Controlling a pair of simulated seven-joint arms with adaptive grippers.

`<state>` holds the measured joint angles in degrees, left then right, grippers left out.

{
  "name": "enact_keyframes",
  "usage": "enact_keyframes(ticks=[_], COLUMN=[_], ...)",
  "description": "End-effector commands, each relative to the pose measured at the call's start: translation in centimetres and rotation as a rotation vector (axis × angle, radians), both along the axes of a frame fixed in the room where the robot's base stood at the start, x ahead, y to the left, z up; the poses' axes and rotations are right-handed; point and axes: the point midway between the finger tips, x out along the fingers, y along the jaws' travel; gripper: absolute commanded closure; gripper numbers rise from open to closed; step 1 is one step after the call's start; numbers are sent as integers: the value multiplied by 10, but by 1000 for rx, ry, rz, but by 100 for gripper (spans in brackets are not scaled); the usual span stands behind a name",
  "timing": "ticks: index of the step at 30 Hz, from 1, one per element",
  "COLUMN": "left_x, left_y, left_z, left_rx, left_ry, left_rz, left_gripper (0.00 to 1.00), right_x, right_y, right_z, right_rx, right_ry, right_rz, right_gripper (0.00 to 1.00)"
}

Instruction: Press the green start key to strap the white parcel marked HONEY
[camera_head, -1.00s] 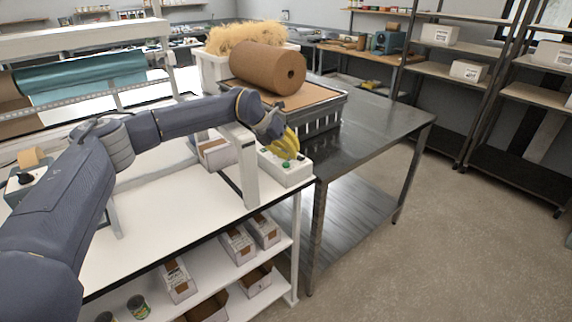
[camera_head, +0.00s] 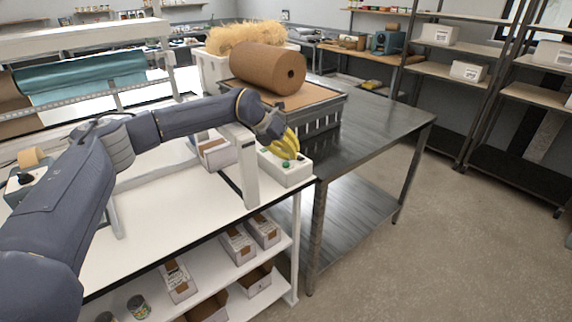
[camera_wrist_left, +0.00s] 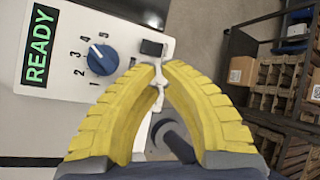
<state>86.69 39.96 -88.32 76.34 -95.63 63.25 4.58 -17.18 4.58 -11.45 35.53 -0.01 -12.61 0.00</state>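A white control box (camera_head: 291,175) stands at the right end of the white bench, with a green key (camera_head: 286,163) on it. My left gripper (camera_head: 291,155) has yellow fingers, with its tips low over the box, close to the key. Contact cannot be told. In the left wrist view the curved fingers (camera_wrist_left: 158,70) meet at their tips, with nothing seen between them. The box face (camera_wrist_left: 72,60) there shows a green READY display (camera_wrist_left: 39,47) and a blue dial (camera_wrist_left: 102,60); the green key is not visible. A white parcel (camera_head: 216,152) sits behind the white arch; its marking is unreadable.
The white arch post (camera_head: 248,172) stands just left of the control box. A steel table (camera_head: 385,125) adjoins the bench, holding a brown paper roll (camera_head: 268,68) on a dark crate. Several boxes (camera_head: 237,243) lie on the shelf below. The floor at right is clear.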

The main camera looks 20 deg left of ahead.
Motion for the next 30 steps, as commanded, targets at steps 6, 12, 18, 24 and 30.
enact_keyframes(ticks=[6, 12, 18, 24, 30], left_x=[0, 0, -1, -1, -2], left_y=[0, 0, 0, 0, 0], left_z=[-7, -9, -10, -12, -16], left_rx=[0, 0, 1, 1, 2], left_ry=[1, 2, 4, 5, 8], left_rz=[0, 0, -1, -1, -1], left_gripper=[100, 100, 100, 100, 100], right_x=[0, 0, 0, 0, 0], right_y=[0, 0, 0, 0, 0], right_z=[0, 0, 0, 0, 0], right_rx=[0, 0, 0, 0, 0], right_ry=[0, 0, 0, 0, 0], right_rz=[0, 0, 0, 0, 0], right_gripper=[67, 67, 67, 67, 67])
